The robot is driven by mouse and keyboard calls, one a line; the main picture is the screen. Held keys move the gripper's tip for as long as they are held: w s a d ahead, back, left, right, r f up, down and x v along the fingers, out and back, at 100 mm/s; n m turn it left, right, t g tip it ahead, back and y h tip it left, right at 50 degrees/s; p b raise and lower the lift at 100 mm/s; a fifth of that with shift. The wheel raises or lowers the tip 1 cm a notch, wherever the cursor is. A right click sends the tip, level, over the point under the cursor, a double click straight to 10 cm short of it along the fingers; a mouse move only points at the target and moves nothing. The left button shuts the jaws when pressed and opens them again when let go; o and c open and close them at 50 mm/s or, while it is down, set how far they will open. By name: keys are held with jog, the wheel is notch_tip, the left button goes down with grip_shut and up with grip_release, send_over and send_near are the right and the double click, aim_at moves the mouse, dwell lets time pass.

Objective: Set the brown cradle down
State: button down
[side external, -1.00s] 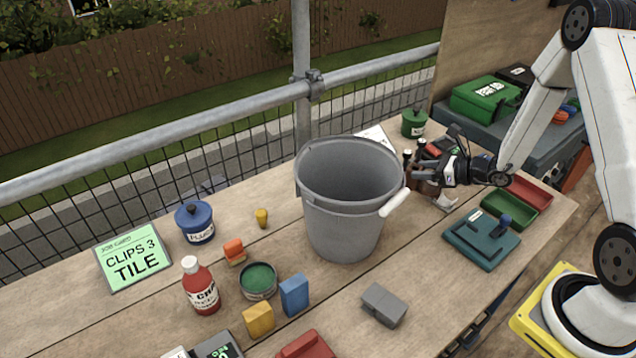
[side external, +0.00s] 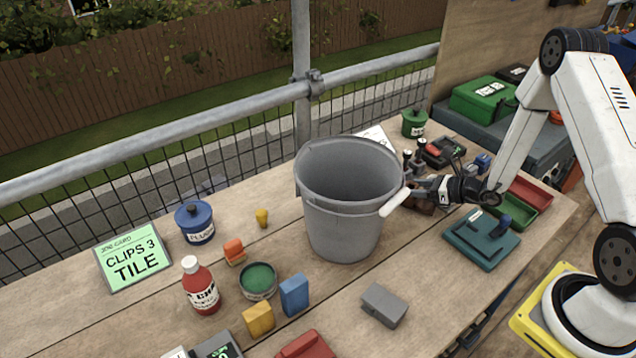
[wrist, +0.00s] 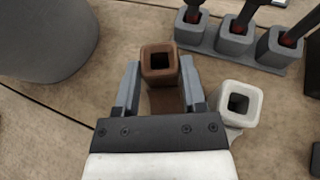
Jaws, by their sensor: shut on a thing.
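The brown cradle (wrist: 158,62) is a square, open-topped block between the two fingers of my gripper (wrist: 160,82) in the wrist view. My gripper is shut on it. In the side view my gripper (side external: 424,190) is low over the bench, just right of the grey bucket, and hides most of the cradle. I cannot tell whether the cradle's base touches the bench. A similar white cradle (wrist: 224,116) stands close beside the right finger in the wrist view.
The grey bucket (side external: 345,225) stands close by, its white handle grip (side external: 395,202) near my gripper. A grey rack (wrist: 230,48) with three dark-handled tools is just beyond the cradles. A teal case (side external: 481,240) and a green tray (side external: 510,210) lie to the right.

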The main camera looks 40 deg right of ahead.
jog(key=shift+f, duration=0.35)
jog(key=shift+c, duration=0.8)
grip_release()
jog(key=shift+r, duration=0.15)
jog(key=shift+r, duration=0.1)
jog(key=v, duration=1.2)
jog(key=shift+a, duration=0.1)
